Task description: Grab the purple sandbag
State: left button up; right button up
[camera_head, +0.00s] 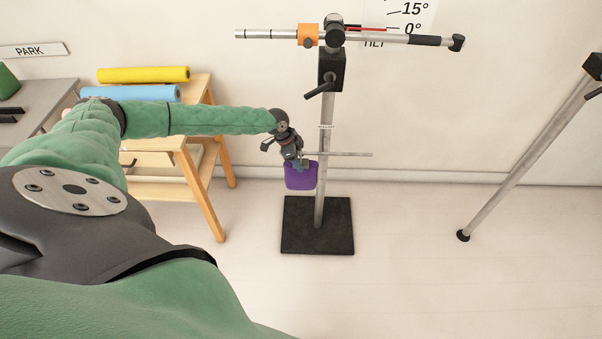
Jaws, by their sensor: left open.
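The purple sandbag (301,179) hangs low at the left side of the upright metal stand (327,120), just under a thin horizontal rod (345,154). My left gripper (298,162) is at the top of the sandbag, pointing down, with its jaws open. The gripper partly covers the sandbag's upper edge and any strap there. I cannot tell whether the fingers touch the bag. My left arm, in a green quilted sleeve, reaches in from the left. My right gripper is not in view.
The stand has a black square base (317,240) and a top crossbar with an orange clamp (308,35). A wooden shelf (200,170) with yellow (143,74) and blue rolls (140,93) stands left. A slanted metal leg (525,155) is at right. The floor between is clear.

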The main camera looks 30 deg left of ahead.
pick_arm(q)
jog(key=shift+d+f, duration=0.1)
jog(key=shift+f, duration=0.15)
grip_shut()
dwell(1.3)
jog(key=shift+w+r, duration=0.1)
jog(key=shift+w, duration=0.05)
